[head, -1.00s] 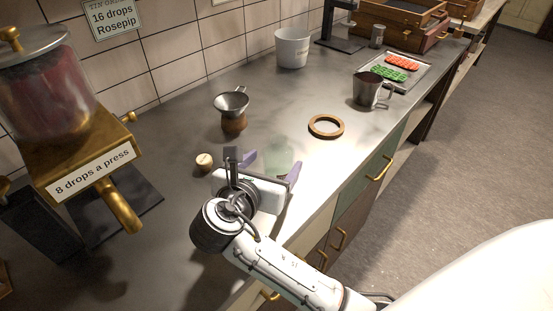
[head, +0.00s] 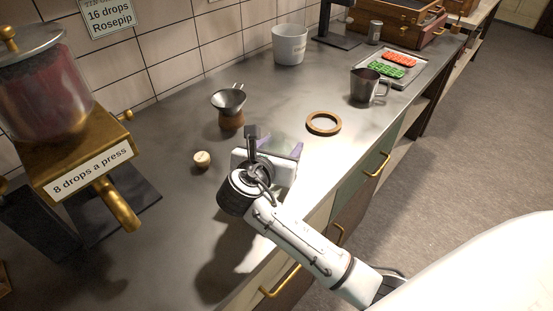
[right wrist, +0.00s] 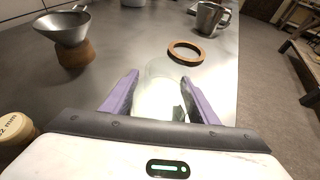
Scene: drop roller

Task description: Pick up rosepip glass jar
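The rosepip glass jar is clear and hard to make out. In the right wrist view the glass jar (right wrist: 160,78) stands on the counter between the purple fingers. In the head view only its faint upper part (head: 284,136) shows beyond my right gripper (head: 281,147); the hand hides the rest. In the wrist view my right gripper (right wrist: 160,92) has its fingers spread, one on each side of the jar. I cannot tell whether they touch the glass. My left gripper is not in view.
A cork-topped piece (head: 202,159) and a funnel on a wooden stand (head: 231,118) are left of the hand. A wooden ring (head: 324,123) and metal jug (head: 366,86) lie beyond. A brass dispenser (head: 80,150) stands at left. The counter's front edge is close on the right.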

